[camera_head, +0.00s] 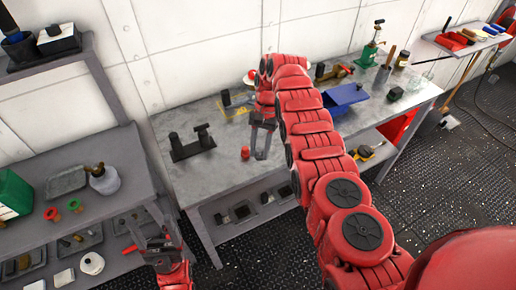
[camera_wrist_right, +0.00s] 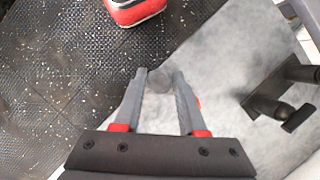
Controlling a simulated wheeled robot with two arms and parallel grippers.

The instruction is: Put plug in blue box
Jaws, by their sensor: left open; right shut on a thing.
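My right gripper (camera_head: 262,150) reaches down over the grey workbench, fingers pointing at its front part. In the right wrist view its fingers (camera_wrist_right: 160,78) are closed on a small grey round thing (camera_wrist_right: 159,82), which I take to be the plug; its shape is mostly hidden. In the head view it is too small to make out. The blue box (camera_head: 343,97) stands on the bench to the right of my right arm, which partly covers its left side. My left gripper (camera_head: 160,248) is open and empty, low in front of the left shelf unit.
A small red thing (camera_head: 245,152) is beside the right gripper's finger. A black stand (camera_head: 192,144) sits on the bench to the left.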

